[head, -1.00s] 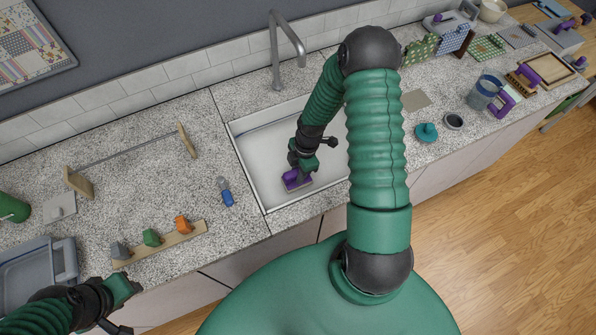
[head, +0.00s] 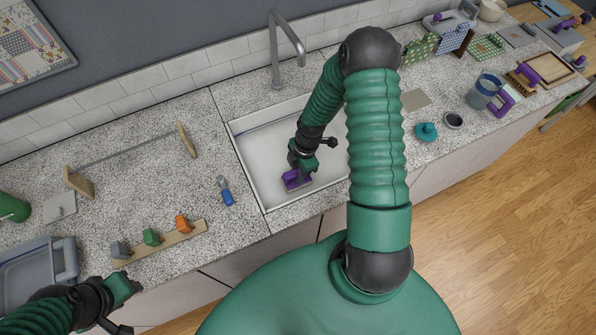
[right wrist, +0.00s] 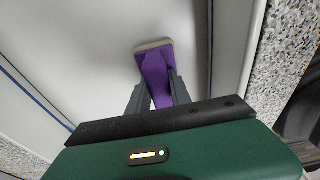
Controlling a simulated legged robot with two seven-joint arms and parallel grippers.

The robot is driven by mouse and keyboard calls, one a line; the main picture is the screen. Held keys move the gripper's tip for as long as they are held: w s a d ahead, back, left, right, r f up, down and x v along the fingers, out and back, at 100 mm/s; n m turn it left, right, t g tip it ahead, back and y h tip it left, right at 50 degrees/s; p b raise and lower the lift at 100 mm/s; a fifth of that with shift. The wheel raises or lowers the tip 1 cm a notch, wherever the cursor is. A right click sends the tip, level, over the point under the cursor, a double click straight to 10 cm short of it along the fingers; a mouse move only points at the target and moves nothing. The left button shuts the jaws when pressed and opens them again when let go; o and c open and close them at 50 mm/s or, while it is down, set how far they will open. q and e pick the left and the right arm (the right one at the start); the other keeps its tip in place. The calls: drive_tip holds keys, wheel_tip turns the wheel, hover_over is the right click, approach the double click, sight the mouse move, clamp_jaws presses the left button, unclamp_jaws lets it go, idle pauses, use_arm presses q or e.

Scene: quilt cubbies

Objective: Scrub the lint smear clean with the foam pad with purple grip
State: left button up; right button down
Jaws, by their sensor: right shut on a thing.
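The foam pad with purple grip (head: 296,181) is low in the white sink basin (head: 265,150) in the head view. My right gripper (head: 302,168) is shut on its purple grip. The right wrist view shows the purple grip (right wrist: 154,78) between the two grey fingers, with the pale foam edge (right wrist: 153,45) beyond it over the white basin floor. I cannot make out a lint smear in either view; it may be under the pad or behind my arm. My left gripper (head: 128,286) is at the lower left, above the counter's front edge; I cannot tell its opening.
A grey faucet (head: 285,45) stands behind the sink. A blue-capped bottle (head: 226,193) lies left of the sink, near a wooden rack with coloured pieces (head: 160,243). A grey tub (head: 38,268) is at far left. A teal knobbed thing (head: 426,131) and other items stand right.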

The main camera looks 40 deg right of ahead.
drive_tip(key=shift+a, duration=0.1)
drive_tip(key=shift+w+a, duration=0.2)
drive_tip(key=shift+a, duration=0.35)
drive_tip(key=shift+d, duration=0.1)
drive_tip(key=shift+s+d+p, duration=0.15)
drive_tip(key=shift+s+d, duration=0.05)
drive_tip(key=shift+d, duration=0.3)
drive_tip(key=shift+s+d+p, duration=0.15)
drive_tip(key=shift+d, duration=0.35)
drive_tip(key=shift+d, duration=0.15)
drive_tip(key=shift+w+a, duration=0.15)
drive_tip(key=shift+a, duration=0.4)
drive_tip(key=shift+w+a, duration=0.15)
drive_tip(key=shift+a, duration=0.35)
drive_tip(key=shift+a+p, duration=0.15)
drive_tip(key=shift+p, duration=0.2)
